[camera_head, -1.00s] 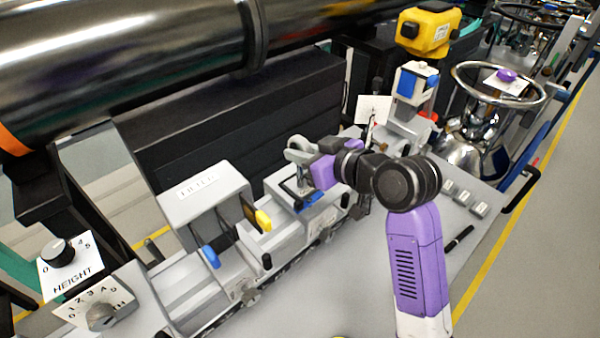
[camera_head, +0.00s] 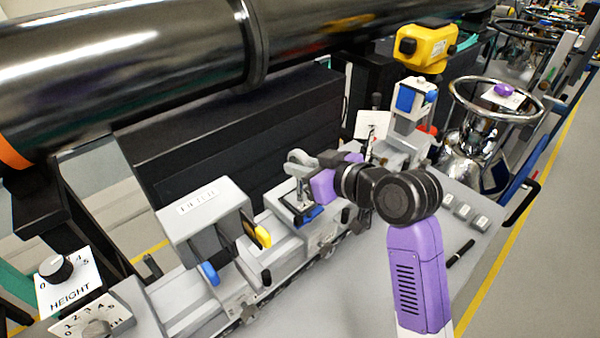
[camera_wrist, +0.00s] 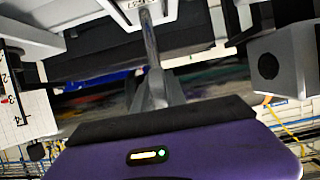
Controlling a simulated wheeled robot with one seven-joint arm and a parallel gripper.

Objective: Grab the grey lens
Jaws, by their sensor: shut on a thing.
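My gripper (camera_head: 303,172) reaches left from my purple forearm, over the rail of grey optics mounts. It is shut on a small grey piece that fits the grey lens (camera_head: 303,191), just above a blue-edged seat (camera_head: 310,214). In the wrist view a slim grey stalk (camera_wrist: 150,50) rises from the gripper's dark front edge toward a white label. The lens outline is mostly hidden by my gripper. I cannot tell if its lower end is clear of the seat.
A grey lettered box (camera_head: 200,207) with blue and yellow tabs stands to the left. A blue-faced mount (camera_head: 408,100) and yellow device (camera_head: 424,47) stand behind to the right. A black pipe (camera_head: 120,75) runs behind.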

